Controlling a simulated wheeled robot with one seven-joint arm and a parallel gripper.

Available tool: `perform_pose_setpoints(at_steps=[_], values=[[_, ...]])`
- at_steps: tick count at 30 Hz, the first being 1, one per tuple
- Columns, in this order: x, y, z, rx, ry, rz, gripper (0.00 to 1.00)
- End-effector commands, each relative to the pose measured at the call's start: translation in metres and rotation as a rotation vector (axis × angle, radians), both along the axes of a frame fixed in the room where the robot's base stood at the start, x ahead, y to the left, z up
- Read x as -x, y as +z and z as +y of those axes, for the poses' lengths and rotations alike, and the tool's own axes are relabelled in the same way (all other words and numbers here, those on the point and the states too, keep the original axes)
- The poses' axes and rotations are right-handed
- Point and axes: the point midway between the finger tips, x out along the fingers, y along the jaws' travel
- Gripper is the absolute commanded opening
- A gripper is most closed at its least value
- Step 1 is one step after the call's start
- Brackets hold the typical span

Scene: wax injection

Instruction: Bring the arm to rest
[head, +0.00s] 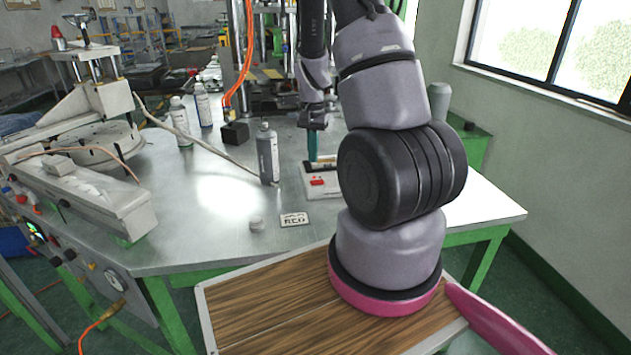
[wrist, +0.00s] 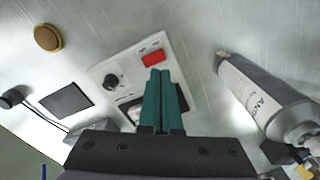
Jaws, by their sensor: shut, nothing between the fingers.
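My gripper (head: 312,146) hangs fingers-down over the metal table (head: 215,205), in front of my large grey and black arm links. In the wrist view its two green fingers (wrist: 163,100) are together with nothing between them. They point at a white panel (wrist: 105,72) with a red block and a black knob. In the head view this panel (head: 318,194) lies flat on the table just below the fingertips, partly hidden by my arm. I cannot tell from these views whether the fingertips touch it.
A grey bottle (head: 268,155) stands left of my gripper. Other bottles (head: 180,120) and a black box (head: 235,133) stand farther left. A small label card (head: 294,219) and a round cap (head: 257,225) lie in front. A beige machine (head: 80,185) takes up the left side.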

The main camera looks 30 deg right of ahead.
Motion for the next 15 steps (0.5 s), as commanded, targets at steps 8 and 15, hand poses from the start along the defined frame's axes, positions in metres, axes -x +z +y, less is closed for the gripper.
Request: perform_pose_setpoints(at_steps=[8,15], values=[[0.0,0.004,0.002,-0.003,0.002,-0.007,0.0],[0.003,0.08,0.028,-0.045,0.054,-0.115,0.0]])
